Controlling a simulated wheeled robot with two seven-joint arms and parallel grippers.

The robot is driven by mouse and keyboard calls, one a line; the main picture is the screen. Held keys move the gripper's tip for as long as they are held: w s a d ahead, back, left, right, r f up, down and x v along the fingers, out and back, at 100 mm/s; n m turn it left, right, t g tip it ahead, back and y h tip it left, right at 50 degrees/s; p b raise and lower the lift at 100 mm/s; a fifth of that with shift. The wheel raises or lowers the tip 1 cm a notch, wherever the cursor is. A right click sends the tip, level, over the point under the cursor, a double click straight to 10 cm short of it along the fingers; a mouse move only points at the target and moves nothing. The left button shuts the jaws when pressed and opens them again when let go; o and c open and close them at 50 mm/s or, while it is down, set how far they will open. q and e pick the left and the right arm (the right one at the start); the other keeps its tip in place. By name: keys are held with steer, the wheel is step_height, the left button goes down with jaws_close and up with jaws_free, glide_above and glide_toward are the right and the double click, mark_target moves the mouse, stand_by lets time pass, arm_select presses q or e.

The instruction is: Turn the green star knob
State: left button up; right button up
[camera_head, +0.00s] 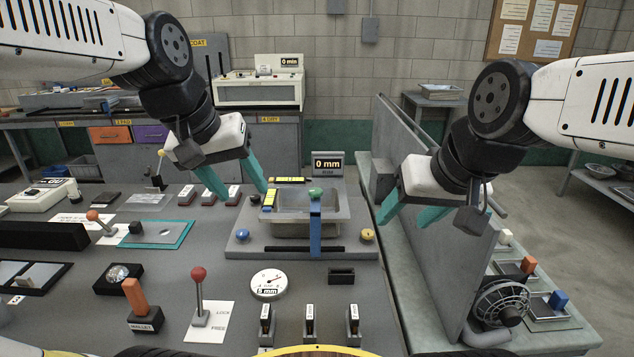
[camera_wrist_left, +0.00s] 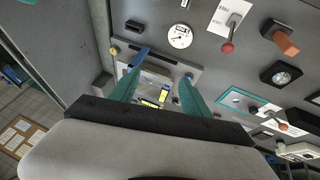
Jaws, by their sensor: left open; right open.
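A small green knob (camera_head: 315,193) sits at the far end of a blue bar (camera_head: 315,228) across a grey sink-like basin (camera_head: 338,217). Its star shape is too small to make out. My left gripper (camera_head: 245,193) is open and empty, to the left of the knob and above the basin's left side. In the left wrist view my left gripper (camera_wrist_left: 158,82) has its fingers spread over the basin area; the blue bar (camera_wrist_left: 139,57) shows beside one finger, and I cannot make out the green knob there. My right gripper (camera_head: 407,217) is open and empty, right of the basin.
A blue knob (camera_head: 242,235) and a yellow knob (camera_head: 367,234) flank the basin. A red-topped lever (camera_head: 198,275) and a dial (camera_head: 268,281) are nearer. A grey upright panel (camera_head: 445,245) stands at the right.

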arm_select(q)
steer(key=w+d+n+g, duration=0.2)
steer(key=w+d+g, duration=0.15)
steer(key=w, duration=0.85)
steer(key=n+g+y, duration=0.1)
steer(key=n+y, duration=0.1)
glide_toward(316, 190)
steer(key=shift+a, duration=0.1)
steer(key=shift+w+d+f+g+y, duration=0.2)
steer(key=shift+d+f+g+y, duration=0.1)
steer(key=shift+f, duration=0.1)
step_height(316, 190, down, 7)
steer(key=shift+f, duration=0.25)
jaws_close()
